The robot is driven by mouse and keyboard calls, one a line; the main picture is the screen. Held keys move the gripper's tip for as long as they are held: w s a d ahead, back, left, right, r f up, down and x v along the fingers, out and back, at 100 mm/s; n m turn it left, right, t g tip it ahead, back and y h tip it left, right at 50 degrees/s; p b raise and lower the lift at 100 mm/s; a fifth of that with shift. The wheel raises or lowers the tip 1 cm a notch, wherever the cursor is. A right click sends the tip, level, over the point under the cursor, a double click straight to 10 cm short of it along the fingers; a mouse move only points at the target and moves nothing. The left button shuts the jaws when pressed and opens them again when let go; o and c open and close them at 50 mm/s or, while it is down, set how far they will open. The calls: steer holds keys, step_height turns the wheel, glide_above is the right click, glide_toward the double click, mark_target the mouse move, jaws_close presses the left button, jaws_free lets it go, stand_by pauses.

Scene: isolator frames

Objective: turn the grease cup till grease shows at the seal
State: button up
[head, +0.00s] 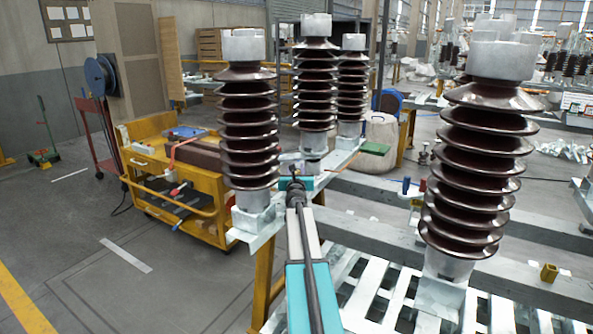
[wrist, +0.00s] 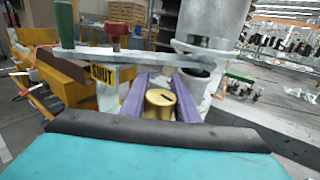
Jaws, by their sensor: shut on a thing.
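In the wrist view, the brass grease cup (wrist: 160,101), with a dark slot in its top, sits between the two purple fingers of my gripper (wrist: 161,98). The fingers are shut on its sides. A grey-white fitting with a dark rim (wrist: 196,74) stands just behind and right of the cup. I cannot make out which part is the seal, or any grease. In the head view, my gripper (head: 296,184) reaches in beside the base of the left brown insulator (head: 248,130). The cup cannot be made out there.
Close behind the cup, a grey lever bar (wrist: 140,60) carries a red knob (wrist: 117,30), a green handle (wrist: 66,22) and a yellow SHUT label (wrist: 103,75). A large insulator (head: 478,150) stands right on the metal frame. A yellow cart (head: 165,165) stands left.

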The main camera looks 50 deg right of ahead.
steer(key=shift+f, duration=0.1)
steer(key=o, duration=1)
steer(key=shift+o, duration=0.2)
steer(key=shift+a, duration=0.1)
steer(key=shift+v, duration=3.75)
